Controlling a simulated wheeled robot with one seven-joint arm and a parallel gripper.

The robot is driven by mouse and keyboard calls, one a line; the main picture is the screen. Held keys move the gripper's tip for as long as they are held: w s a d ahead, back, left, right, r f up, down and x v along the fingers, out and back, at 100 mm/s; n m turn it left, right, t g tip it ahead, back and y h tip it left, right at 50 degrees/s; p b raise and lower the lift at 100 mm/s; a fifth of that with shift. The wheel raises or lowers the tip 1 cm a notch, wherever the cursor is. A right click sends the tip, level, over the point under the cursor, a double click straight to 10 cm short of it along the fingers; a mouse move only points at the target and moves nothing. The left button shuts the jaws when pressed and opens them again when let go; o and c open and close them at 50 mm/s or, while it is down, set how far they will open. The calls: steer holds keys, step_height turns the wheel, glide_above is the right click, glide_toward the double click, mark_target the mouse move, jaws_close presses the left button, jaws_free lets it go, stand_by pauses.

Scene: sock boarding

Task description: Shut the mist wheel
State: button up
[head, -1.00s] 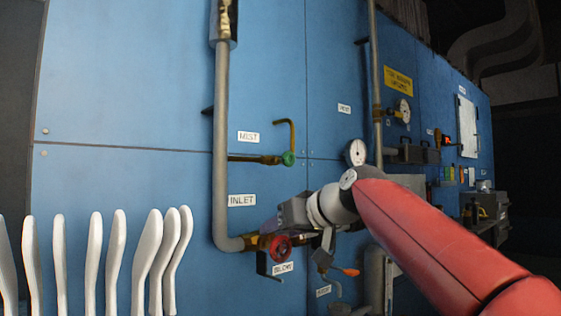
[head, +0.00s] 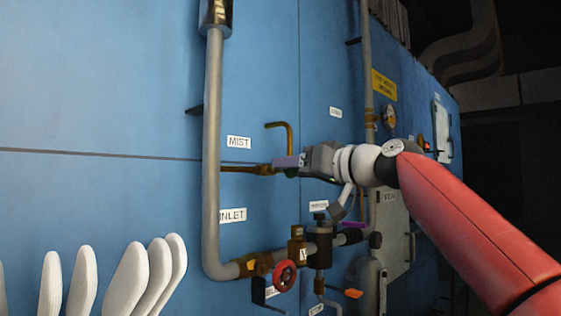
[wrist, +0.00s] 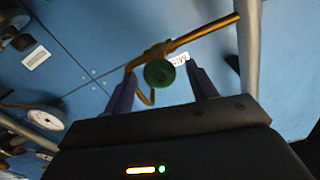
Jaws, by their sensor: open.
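The mist wheel is a small green round handwheel (wrist: 159,73) on a brass valve and pipe by the MIST label (head: 239,142). In the head view only a sliver of the wheel (head: 291,173) shows beneath my gripper (head: 284,162). In the wrist view my gripper (wrist: 161,69) is open, one finger to each side of the wheel, with gaps between. The wheel lies near the level of the fingertips. I cannot tell whether the fingers reach past its rim. Nothing is held.
A red handwheel (head: 285,276) sits on the inlet pipe below. A grey vertical pipe (head: 212,150) stands left of the mist valve. A bent brass tube (head: 288,136) rises beside the wheel. White sock boards (head: 131,278) stand at lower left. A round gauge (wrist: 46,117) shows in the wrist view.

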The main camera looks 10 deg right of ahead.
steer(key=p+x, duration=0.1)
steer(key=x, duration=0.2)
steer(key=shift+w+a+p, duration=0.2)
steer(key=shift+w+p, duration=0.1)
steer(key=shift+w, duration=0.05)
steer(key=c, duration=1)
